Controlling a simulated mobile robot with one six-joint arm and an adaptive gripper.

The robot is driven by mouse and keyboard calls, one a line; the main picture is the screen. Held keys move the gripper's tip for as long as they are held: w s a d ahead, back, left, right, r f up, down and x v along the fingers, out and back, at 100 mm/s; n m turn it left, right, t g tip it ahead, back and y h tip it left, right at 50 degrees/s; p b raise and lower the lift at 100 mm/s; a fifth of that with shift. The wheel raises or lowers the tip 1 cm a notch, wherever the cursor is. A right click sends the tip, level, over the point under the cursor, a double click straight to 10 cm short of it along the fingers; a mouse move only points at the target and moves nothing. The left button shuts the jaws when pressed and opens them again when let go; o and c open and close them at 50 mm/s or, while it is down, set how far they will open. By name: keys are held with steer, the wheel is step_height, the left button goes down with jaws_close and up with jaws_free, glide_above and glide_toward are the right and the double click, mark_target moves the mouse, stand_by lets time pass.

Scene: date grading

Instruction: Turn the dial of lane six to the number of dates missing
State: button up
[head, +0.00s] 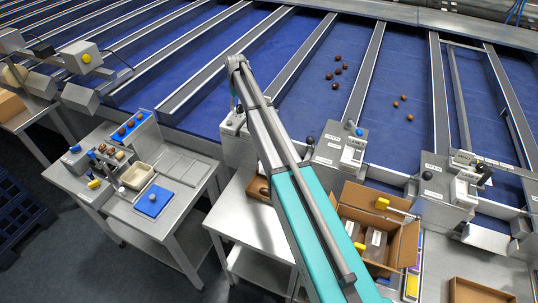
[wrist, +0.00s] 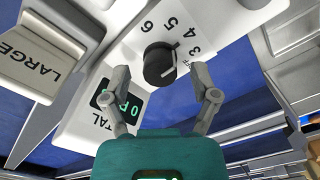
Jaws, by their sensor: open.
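In the wrist view a black dial (wrist: 159,66) sits on a white panel (wrist: 85,122). The numbers 3, 4, 5 and 6 show around its upper right side. My gripper (wrist: 161,72) is open, with one finger on each side of the dial and gaps showing. A dark display (wrist: 122,101) with green characters is partly hidden by the left finger. In the head view my arm hides much of the lane unit (head: 233,125) near its end. No lane number is readable here.
Blue lanes with metal dividers fill the back, with several dates (head: 338,72) on one. A cardboard box (head: 400,243) stands right of my arm. A side table (head: 178,205) holds trays at left.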

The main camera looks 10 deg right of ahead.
mark_target(240, 106)
steer(key=m, duration=0.7)
step_height(240, 106, up, 14)
steer(key=p, duration=1.4)
steer(key=s+d+f+n+b, duration=0.1)
steer(key=s+d+f+b, duration=0.1)
steer(key=s+f+b, duration=0.3)
steer(key=s+d+f+n+b, duration=0.1)
steer(key=s+f+b, duration=0.4)
steer(key=s, duration=0.9)
steer(key=s+d+f+n+b, duration=0.1)
steer(key=s+d+f+b, duration=0.2)
steer(key=s, duration=0.7)
steer(key=shift+s+f+b, duration=0.25)
steer(key=shift+f+b, duration=0.85)
steer(key=s+d+f+n+b, duration=0.1)
steer(key=s+f+b, duration=0.4)
steer(key=s, duration=0.6)
steer(key=shift+d+f+b, duration=0.15)
steer(key=shift+f+b, duration=0.1)
steer(key=shift+b, duration=0.05)
